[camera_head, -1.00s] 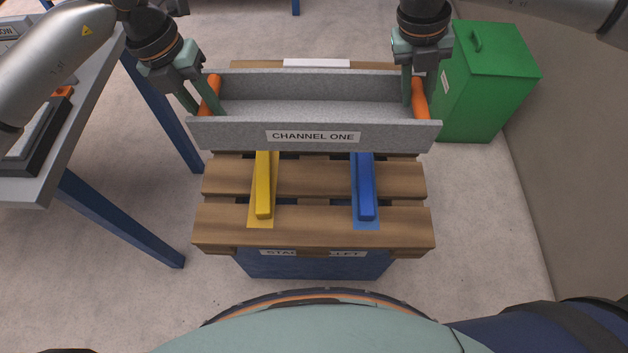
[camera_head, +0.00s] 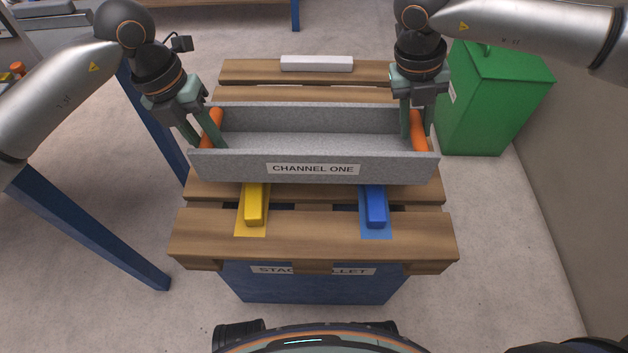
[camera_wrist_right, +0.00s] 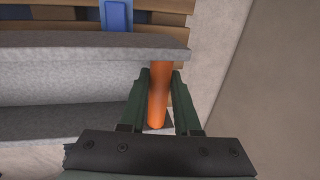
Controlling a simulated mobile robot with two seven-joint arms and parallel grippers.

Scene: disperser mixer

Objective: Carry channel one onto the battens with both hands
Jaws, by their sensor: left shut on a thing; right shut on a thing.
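Channel one (camera_head: 313,167) is a long grey U-shaped trough with a name label on its near wall and an orange handle at each end. My left gripper (camera_head: 207,140) is shut on the left orange handle (camera_head: 212,128). My right gripper (camera_head: 412,132) is shut on the right orange handle (camera_head: 419,130), which also shows between the fingers in the right wrist view (camera_wrist_right: 158,95). The yellow batten (camera_head: 254,206) and the blue batten (camera_head: 375,208) lie on the pallet; the channel hides their far ends. I cannot tell the channel's height above them.
The wooden pallet (camera_head: 310,233) stands on a blue base (camera_head: 315,287) with a partly hidden label. A white bar (camera_head: 317,63) lies at the pallet's back. A green bin (camera_head: 495,105) stands at the right near the wall. A table with blue legs (camera_head: 95,240) is at the left.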

